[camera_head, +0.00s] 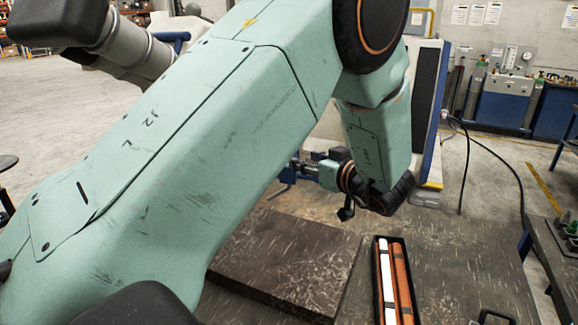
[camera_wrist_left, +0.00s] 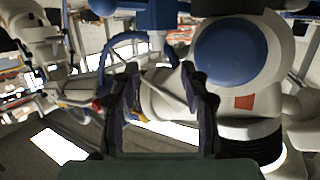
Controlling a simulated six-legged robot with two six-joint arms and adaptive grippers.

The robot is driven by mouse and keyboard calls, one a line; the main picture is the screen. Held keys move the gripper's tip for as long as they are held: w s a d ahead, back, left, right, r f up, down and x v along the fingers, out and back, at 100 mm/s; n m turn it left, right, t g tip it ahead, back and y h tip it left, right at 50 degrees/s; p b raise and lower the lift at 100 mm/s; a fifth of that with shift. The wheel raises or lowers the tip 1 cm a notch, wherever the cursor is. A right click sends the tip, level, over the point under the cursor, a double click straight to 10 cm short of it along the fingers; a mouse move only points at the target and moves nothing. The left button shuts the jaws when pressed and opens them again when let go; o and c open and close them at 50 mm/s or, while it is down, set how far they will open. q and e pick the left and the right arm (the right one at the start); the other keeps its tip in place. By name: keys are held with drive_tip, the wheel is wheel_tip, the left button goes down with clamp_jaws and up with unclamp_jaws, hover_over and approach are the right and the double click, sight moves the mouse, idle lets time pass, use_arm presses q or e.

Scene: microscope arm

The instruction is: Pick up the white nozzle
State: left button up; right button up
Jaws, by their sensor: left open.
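In the left wrist view, a pale, tapering white part (camera_wrist_left: 160,97) shows between the fingers of my left gripper (camera_wrist_left: 160,76), beside a large white body with a round blue cap (camera_wrist_left: 231,53). I cannot tell for sure that this part is the white nozzle, or how far from the fingers it is. The two dark fingers stand apart. In the head view, my left gripper (camera_head: 293,172) is small and partly hidden behind my arm, near the dark tabletop's far side. My right gripper is not in view.
A white and blue panel (camera_head: 437,110) stands behind my wrist. My arm hides much of the left.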

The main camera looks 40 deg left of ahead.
sight(291, 155)
use_arm(q)
drive_tip(key=p+x, duration=0.1)
drive_tip(key=x, duration=0.6)
drive_tip(key=shift+w+f, duration=0.1)
drive_tip(key=shift+w+a+f, duration=0.1)
drive_tip(key=shift+w+a, duration=0.1)
drive_tip(key=shift+w, duration=0.05)
drive_tip(key=shift+s, duration=0.15)
drive_tip(key=c, duration=0.3)
clamp_jaws()
